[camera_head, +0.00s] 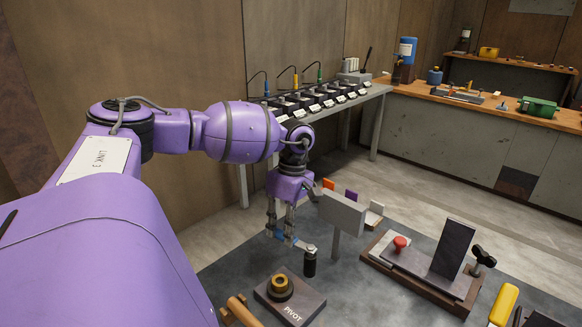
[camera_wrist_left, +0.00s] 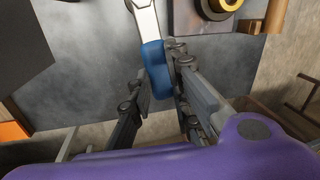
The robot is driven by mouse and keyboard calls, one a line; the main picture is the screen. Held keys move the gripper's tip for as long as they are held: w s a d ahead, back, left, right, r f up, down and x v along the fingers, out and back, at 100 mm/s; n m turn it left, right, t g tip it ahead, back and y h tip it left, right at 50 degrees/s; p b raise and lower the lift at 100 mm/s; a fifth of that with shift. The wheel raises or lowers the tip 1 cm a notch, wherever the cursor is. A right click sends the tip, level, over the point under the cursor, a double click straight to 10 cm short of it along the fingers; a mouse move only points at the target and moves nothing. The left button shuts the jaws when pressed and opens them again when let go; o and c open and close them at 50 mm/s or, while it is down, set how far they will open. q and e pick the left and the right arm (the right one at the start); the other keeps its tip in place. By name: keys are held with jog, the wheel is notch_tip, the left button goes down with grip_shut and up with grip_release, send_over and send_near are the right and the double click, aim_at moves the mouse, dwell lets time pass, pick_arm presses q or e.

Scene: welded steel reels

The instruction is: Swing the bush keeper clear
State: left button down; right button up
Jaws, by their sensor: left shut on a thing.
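My right gripper is not in view.
A grey upright plate (camera_head: 342,213) on a post stands right beside my gripper. A fixture with a red knob (camera_head: 400,242) and a tall dark plate (camera_head: 453,248) is to the right. A wooden handle (camera_head: 243,311) and a yellow handle (camera_head: 504,304) lie near the front edge.

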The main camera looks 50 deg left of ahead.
pick_arm(q)
jog(key=shift+w, duration=0.2)
dwell(0.4)
jog(key=c, duration=1.6)
grip_release()
jog(key=shift+c, duration=0.2)
notch_tip(320, 180, up, 12)
jog(key=w, duration=0.2)
jog(key=shift+a, duration=0.35)
jog(key=shift+w+f, duration=0.1)
